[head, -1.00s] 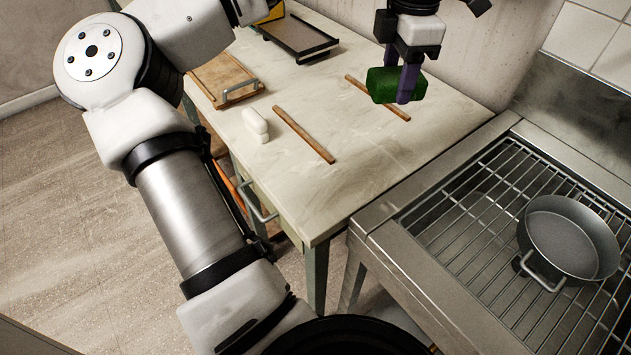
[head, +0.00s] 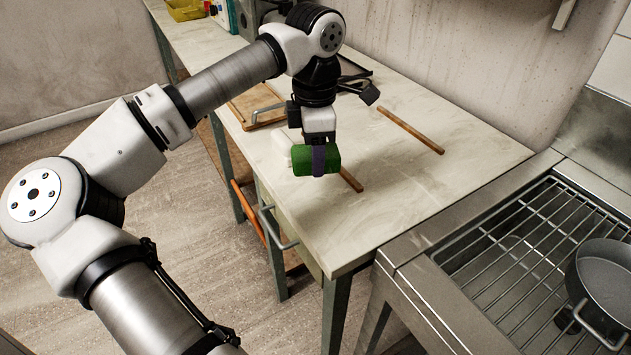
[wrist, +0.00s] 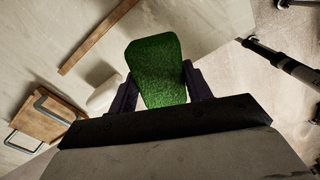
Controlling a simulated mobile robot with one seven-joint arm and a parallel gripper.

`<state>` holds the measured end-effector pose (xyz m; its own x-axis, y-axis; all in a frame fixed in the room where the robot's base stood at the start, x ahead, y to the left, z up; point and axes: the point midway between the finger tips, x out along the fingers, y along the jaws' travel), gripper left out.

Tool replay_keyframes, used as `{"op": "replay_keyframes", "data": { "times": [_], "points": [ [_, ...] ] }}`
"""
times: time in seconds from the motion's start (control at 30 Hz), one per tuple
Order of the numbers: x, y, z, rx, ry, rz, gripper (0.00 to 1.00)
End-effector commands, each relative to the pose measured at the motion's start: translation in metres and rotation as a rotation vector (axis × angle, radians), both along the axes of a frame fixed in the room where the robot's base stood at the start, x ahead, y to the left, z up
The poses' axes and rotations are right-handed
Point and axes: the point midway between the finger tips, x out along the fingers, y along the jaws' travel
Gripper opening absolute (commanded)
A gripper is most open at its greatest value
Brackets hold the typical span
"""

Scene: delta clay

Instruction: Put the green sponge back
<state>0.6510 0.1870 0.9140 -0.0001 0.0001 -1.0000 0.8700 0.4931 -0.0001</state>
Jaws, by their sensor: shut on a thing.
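The green sponge (head: 301,160) is a rough-textured block, held in the air above the near left part of the worktop (head: 400,190). My gripper (head: 319,162) is shut on it, with one dark purple finger across its near face. In the wrist view the sponge (wrist: 157,70) sits between both fingers, with bare worktop and floor beyond it. A white block (wrist: 104,94) lies on the worktop below and beside the sponge; in the head view my gripper largely hides it.
Two wooden strips lie on the worktop, one farther right (head: 412,131) and one partly behind my gripper (head: 350,180). A wooden board with a metal handle (head: 252,106) lies at left. A grey pan (head: 603,285) stands on the rack (head: 520,265) at right.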

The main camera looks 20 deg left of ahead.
Motion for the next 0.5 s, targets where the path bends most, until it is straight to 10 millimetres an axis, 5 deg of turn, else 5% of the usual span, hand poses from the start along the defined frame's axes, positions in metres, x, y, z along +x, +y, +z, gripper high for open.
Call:
{"op": "replay_keyframes", "data": {
  "times": [0.5],
  "points": [
    [0.000,-0.001,-0.062,-0.003,0.001,0.000,0.28]
  ]
}}
